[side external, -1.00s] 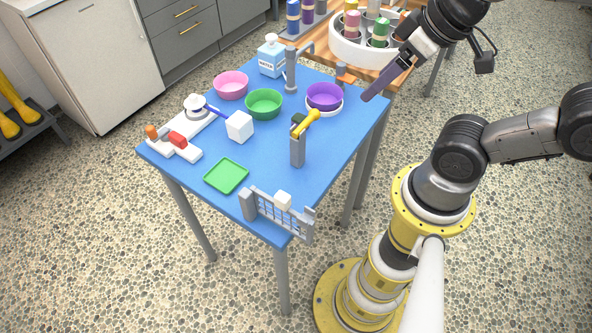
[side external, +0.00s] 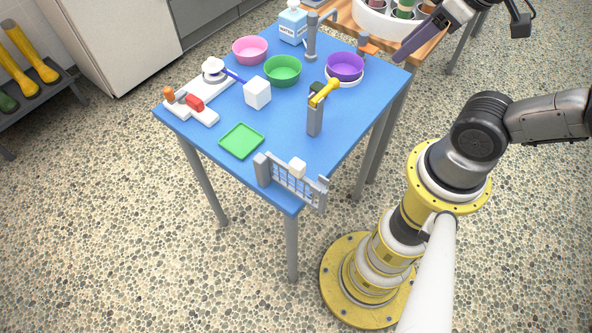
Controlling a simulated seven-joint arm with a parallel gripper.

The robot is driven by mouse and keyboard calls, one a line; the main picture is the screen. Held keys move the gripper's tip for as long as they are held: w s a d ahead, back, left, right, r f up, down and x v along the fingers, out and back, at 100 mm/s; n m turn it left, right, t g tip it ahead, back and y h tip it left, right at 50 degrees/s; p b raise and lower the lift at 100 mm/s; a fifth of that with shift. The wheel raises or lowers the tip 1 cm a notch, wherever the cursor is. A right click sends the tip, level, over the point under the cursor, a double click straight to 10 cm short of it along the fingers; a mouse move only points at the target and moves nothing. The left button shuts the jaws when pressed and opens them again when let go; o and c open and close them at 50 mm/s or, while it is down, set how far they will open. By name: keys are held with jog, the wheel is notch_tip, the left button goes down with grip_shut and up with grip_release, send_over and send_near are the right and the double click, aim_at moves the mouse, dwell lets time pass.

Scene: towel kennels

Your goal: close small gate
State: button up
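A small grey barred gate (side external: 291,187) stands at the front corner of the blue table, between a thicker grey post (side external: 262,169) on its left and a thinner post (side external: 322,192) on its right. It looks roughly in line between the posts, but I cannot tell whether it is fully closed. A white block (side external: 297,168) shows at its top edge. My gripper (side external: 403,54) is high at the upper right, near the table's back right corner and well away from the gate. Finger opening and the upper arm are unclear or cut off.
A grey post with a yellow lever (side external: 325,92) rises behind the gate. A green tray (side external: 241,141), a white cube (side external: 257,93), pink (side external: 250,49), green (side external: 283,70) and purple (side external: 345,66) bowls occupy the blue table (side external: 282,120). The table's right front is clear.

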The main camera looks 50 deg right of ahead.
jog(key=w+r+n, duration=0.1)
jog(key=w+a+r+n, duration=0.1)
jog(key=w, duration=0.1)
jog(key=shift+r+n+g, duration=0.15)
jog(key=shift+n+g, duration=0.15)
jog(key=shift+g, duration=0.1)
jog(key=c, duration=0.5)
jog(key=w+a+n, duration=0.1)
jog(key=w+a+n+g, duration=0.1)
jog(key=w+a+n, duration=0.1)
jog(key=shift+w+r, duration=0.15)
jog(key=shift+r, duration=0.2)
grip_shut()
jog(key=w+a+f+n+g, duration=0.2)
jog(key=w+a+n, duration=0.3)
jog(key=a, duration=0.4)
jog(key=s+a+f+n+g+h, duration=0.1)
jog(key=s+a+f+n, duration=0.15)
jog(key=a+f, duration=0.4)
jog(key=s+a+f+n+g+h, duration=0.1)
jog(key=s+a+f+n+h, duration=0.2)
jog(key=a, duration=0.6)
jog(key=y, duration=0.1)
send_over(295, 179)
jog(key=a, duration=0.3)
notch_tip(295, 179, down, 9)
jog(key=shift+s+d+f, duration=0.2)
jog(key=shift+s, duration=0.25)
